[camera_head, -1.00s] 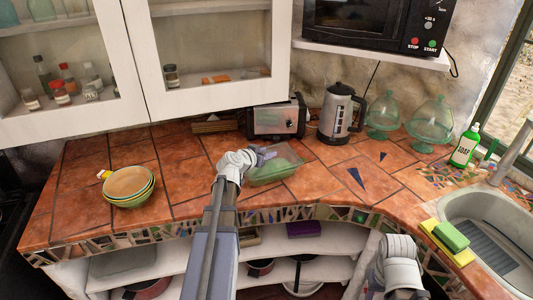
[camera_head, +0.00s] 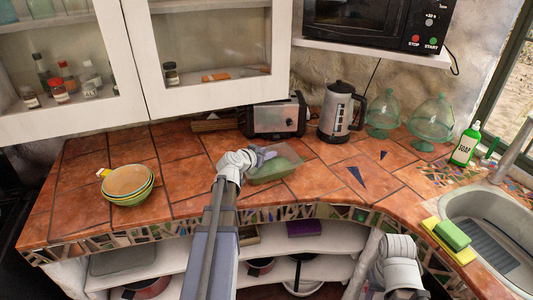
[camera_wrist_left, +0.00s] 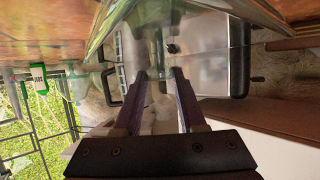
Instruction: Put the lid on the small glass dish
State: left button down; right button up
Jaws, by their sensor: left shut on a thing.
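The small glass dish (camera_head: 278,172), clear and green-tinted, stands on the tiled counter in the middle of the head view. My left gripper (camera_head: 262,157) is at its upper left side. In the left wrist view the jaws (camera_wrist_left: 158,74) are shut on a clear piece of glass, which I take to be the lid (camera_wrist_left: 155,45). Its outline blends with the dish in the head view, so I cannot tell whether lid and dish touch. Only a link of my right arm shows at the lower right; its gripper is out of view.
A toaster (camera_head: 274,117) and a kettle (camera_head: 340,112) stand behind the dish. Green glass domed stands (camera_head: 432,122) and a soap bottle (camera_head: 465,145) are to the right. Stacked bowls (camera_head: 128,186) sit at the left. The counter between bowls and dish is clear.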

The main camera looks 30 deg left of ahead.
pick_arm(q)
jog(key=shift+f, duration=0.1)
dwell(0.3)
grip_release()
dwell(0.4)
notch_tip(320, 180, up, 7)
jog(key=p, duration=0.7)
dwell(0.4)
dwell(0.4)
